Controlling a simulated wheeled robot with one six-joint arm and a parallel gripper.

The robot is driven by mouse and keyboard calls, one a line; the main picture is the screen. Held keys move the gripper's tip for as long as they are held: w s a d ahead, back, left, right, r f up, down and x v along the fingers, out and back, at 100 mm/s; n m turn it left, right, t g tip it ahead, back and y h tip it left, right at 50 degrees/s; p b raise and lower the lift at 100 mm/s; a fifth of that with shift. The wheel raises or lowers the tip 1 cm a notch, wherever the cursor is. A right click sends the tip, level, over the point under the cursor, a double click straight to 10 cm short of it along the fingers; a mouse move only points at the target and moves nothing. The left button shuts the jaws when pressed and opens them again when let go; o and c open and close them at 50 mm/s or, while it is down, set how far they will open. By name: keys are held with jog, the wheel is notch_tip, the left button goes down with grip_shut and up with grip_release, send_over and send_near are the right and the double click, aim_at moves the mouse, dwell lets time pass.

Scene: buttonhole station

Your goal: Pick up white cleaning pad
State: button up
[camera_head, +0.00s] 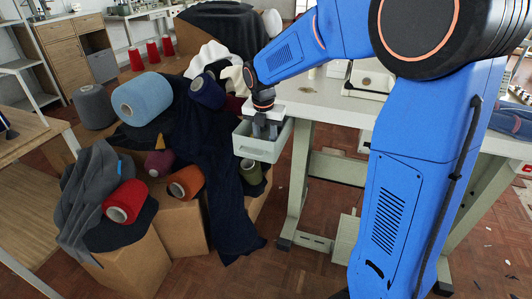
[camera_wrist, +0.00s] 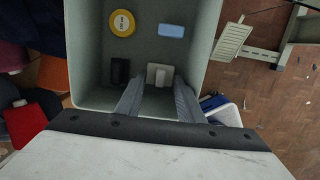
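The white cleaning pad (camera_wrist: 160,74) is a small pale block inside a grey-green bin (camera_wrist: 211,20), near the bin wall closest to me in the wrist view. My gripper (camera_wrist: 160,84) reaches into the bin with its two grey fingers apart, one on each side of the pad. Whether the fingers touch the pad is not clear. In the head view my gripper (camera_head: 267,130) points down over the bin (camera_head: 259,149), whose side hides the pad.
The bin also holds a yellow round roll (camera_wrist: 122,23), a light blue block (camera_wrist: 171,31) and a black item (camera_wrist: 120,71) left of the pad. Yarn cones and dark cloth (camera_head: 222,150) crowd the left. A white table (camera_head: 330,100) stands at right.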

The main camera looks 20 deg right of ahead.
jog(key=shift+f, duration=0.6)
grip_shut()
notch_tip(320, 180, up, 10)
dwell(0.4)
dwell(0.3)
